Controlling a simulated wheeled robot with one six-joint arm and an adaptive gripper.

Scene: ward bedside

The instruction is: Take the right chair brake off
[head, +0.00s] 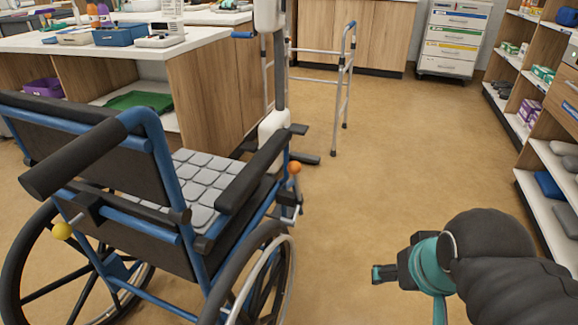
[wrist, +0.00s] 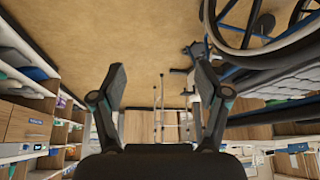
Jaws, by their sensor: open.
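A blue-framed wheelchair (head: 185,238) with black armrests and a grey padded seat stands at the left of the head view, seen from behind. An orange knob (head: 295,167) on a short lever sits at its right side, ahead of the right wheel (head: 262,280). A yellow knob (head: 62,231) shows at its left rear. My gripper (head: 380,273) is to the right of the chair, apart from it and nearer than the orange knob. In the wrist view my gripper (wrist: 161,82) has its fingers spread with nothing between them. There the wheelchair (wrist: 285,75) shows upside down at right; I cannot make out the orange knob.
A walking frame (head: 345,85) and a white column with a dark base (head: 273,125) stand beyond the chair. A wooden counter (head: 205,85) is at left. Shelves (head: 545,155) line the right side. The tan floor (head: 400,150) between is clear.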

